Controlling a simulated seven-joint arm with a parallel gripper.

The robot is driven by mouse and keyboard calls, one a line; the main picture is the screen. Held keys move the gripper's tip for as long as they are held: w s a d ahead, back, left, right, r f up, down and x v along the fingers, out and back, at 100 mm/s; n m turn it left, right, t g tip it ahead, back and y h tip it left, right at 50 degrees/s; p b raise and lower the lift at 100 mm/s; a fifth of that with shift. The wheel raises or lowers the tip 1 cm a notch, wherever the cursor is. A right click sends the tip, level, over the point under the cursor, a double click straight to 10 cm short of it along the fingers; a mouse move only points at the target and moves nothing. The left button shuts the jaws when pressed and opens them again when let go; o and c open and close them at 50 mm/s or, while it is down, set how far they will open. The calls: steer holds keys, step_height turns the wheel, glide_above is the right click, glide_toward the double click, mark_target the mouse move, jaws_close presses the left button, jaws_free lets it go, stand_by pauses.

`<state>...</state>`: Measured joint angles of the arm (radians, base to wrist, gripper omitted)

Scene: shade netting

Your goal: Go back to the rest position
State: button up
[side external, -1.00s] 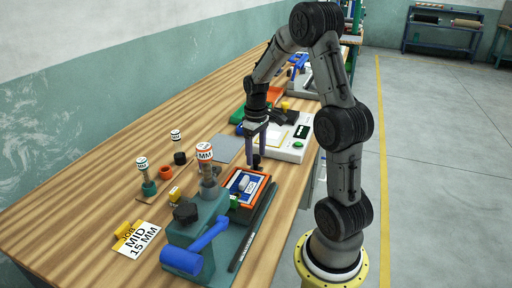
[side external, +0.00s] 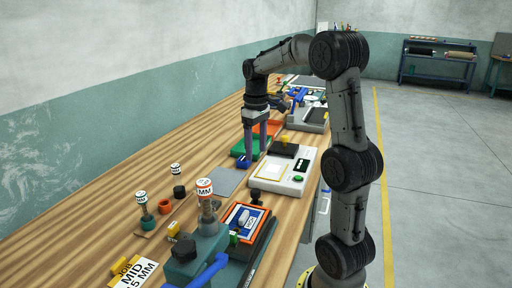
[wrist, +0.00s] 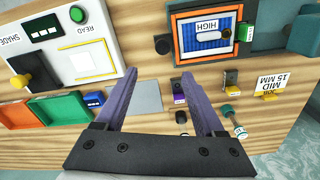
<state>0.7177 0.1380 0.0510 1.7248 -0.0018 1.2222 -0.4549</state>
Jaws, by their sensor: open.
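My gripper (side external: 256,153) is open and empty. In the side view its purple fingers point down above the bench, left of the white reader device (side external: 290,178) and in front of the green tray (side external: 238,149). The wrist view shows both fingers (wrist: 160,76) spread, with nothing between them but bench and a grey pad (wrist: 147,97) below.
A job card (side external: 140,272) reading MID 15 MM lies near the front. Labelled posts, one (side external: 205,190) marked MM, stand left of the panel. A teal clamp with a blue handle (side external: 212,268) is at the front. An orange tray (wrist: 59,108) lies beside the reader.

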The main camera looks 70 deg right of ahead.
stand_by(0.4)
steer(key=s+a+r+n+t+h, duration=0.1)
steer(key=a+r+n, duration=0.15)
steer(key=a, duration=0.45)
steer(key=a+r+n+t, duration=0.1)
steer(key=a+r, duration=0.3)
steer(key=a, duration=0.3)
steer(key=s+a+f+t+y, duration=0.1)
steer(key=s+a+f+t, duration=0.2)
steer(key=s+a+f, duration=0.3)
steer(key=s+a, duration=0.4)
steer(key=shift+s+a+t, duration=0.25)
steer(key=shift+s+t, duration=0.05)
steer(key=shift+f+m, duration=0.1)
steer(key=shift+m, duration=0.15)
